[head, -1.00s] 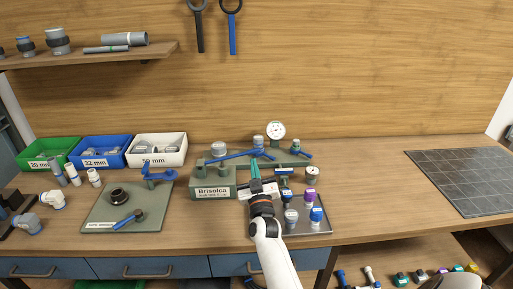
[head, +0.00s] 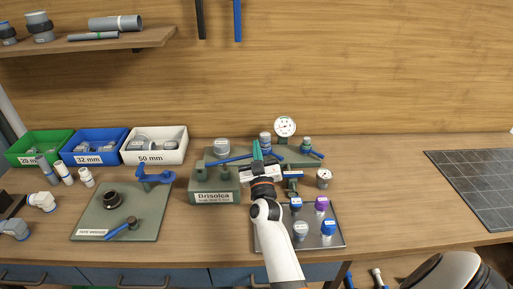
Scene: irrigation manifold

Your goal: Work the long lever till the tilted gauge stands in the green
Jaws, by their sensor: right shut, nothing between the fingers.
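The manifold (head: 214,198) is a grey-green block and rail with a "Brisolca" label. A long blue lever (head: 230,159) lies nearly level across it, its right part hidden behind my fingers. A large round white gauge (head: 285,126) stands at the back; a smaller gauge (head: 323,177) sits at the front right. Their needles are too small to read, and I cannot tell which is the tilted one. My right gripper (head: 258,150) is shut and empty, its teal fingers at the lever's right part; I cannot tell whether they touch. My left gripper is out of view.
A short blue handle (head: 313,153) is on the manifold's right. A metal tray (head: 264,238) with capped fittings lies under my right arm. A green mat (head: 95,215) with a blue-handled tool lies left. Labelled bins (head: 158,157) stand back left.

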